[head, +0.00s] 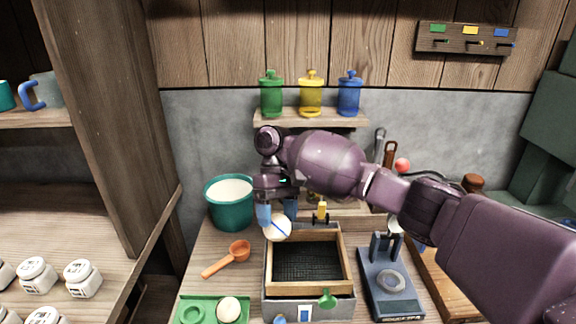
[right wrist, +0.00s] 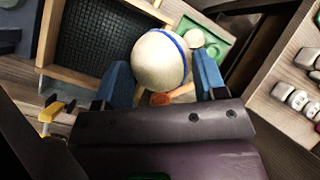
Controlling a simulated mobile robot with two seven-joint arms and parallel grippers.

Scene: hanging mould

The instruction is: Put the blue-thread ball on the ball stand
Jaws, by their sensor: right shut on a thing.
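The blue-thread ball (head: 278,230) is cream with a blue line around it. My right gripper (head: 277,213) is shut on it, with one blue finger on each side, and holds it over the left edge of the wooden-framed box. In the right wrist view the ball (right wrist: 158,62) sits between the two fingertips (right wrist: 163,80). A green tray (head: 183,299) at the front left has a green ring (head: 191,313) and a second cream ball (head: 228,309). I cannot tell for certain which part is the ball stand. My left gripper is out of view.
The box (head: 348,263) has a dark mesh inside. An orange scoop (head: 228,257) lies to its left, and a teal pot (head: 229,204) stands behind. A blue device (head: 391,291) with a grey ring stands to the right. Coloured canisters (head: 311,95) line the shelf.

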